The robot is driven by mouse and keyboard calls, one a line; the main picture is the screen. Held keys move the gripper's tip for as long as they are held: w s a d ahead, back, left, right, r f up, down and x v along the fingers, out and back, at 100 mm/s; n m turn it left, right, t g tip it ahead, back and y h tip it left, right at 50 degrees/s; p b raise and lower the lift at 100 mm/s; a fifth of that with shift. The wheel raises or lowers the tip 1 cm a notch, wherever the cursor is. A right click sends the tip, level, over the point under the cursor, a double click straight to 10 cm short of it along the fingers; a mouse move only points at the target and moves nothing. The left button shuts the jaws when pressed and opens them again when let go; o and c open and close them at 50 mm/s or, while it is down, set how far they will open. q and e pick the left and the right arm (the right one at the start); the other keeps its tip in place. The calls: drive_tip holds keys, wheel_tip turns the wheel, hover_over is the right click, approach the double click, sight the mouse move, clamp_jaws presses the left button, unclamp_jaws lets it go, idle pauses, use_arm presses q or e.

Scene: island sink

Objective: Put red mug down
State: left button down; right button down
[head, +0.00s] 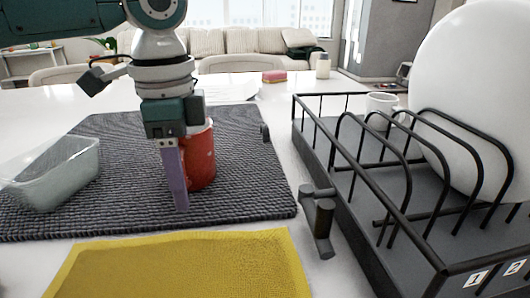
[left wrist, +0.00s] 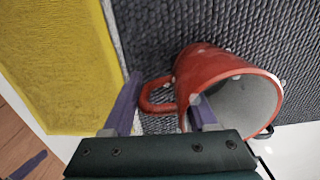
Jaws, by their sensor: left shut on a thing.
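The red mug (head: 202,158) is upright on or just above the dark woven mat (head: 245,185) in the head view; I cannot tell if its base touches. My left gripper (head: 181,192) points down at the mug's near left side and hides part of it. In the left wrist view the gripper (left wrist: 163,97) is shut on the red mug (left wrist: 205,68) at its handle side, one finger by the handle and the other at the rim. The mug's white inside shows empty.
A clear glass dish (head: 62,175) sits on the mat's left. A yellow cloth (head: 185,268) lies in front. A black dish rack (head: 350,185) on the right holds a large white plate (head: 475,90), with a white mug (head: 382,104) at its far side. A sponge (head: 274,77) lies behind.

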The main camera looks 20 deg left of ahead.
use_arm(q)
drive_tip(key=shift+c, duration=1)
unclamp_jaws()
drive_tip(key=shift+f, duration=0.1)
wheel_tip(320, 180, up, 12)
drive_tip(key=shift+d+r+p, duration=0.1)
drive_tip(key=shift+r+p, duration=0.05)
drive_tip(key=shift+p, duration=0.65)
